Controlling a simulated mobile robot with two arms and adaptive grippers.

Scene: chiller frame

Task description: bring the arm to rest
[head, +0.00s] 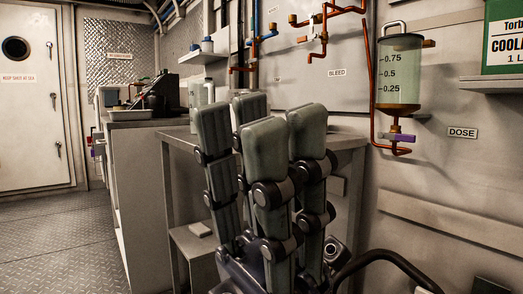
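I cannot tell how far apart the gripper and bench are.
A sight glass (399,88) with greenish liquid hangs on the wall at right, above a purple-handled valve (397,137). A green coolant can (505,38) stands on a shelf at upper right. Copper pipes run along the back wall. Floor (62,240) at left is clear.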

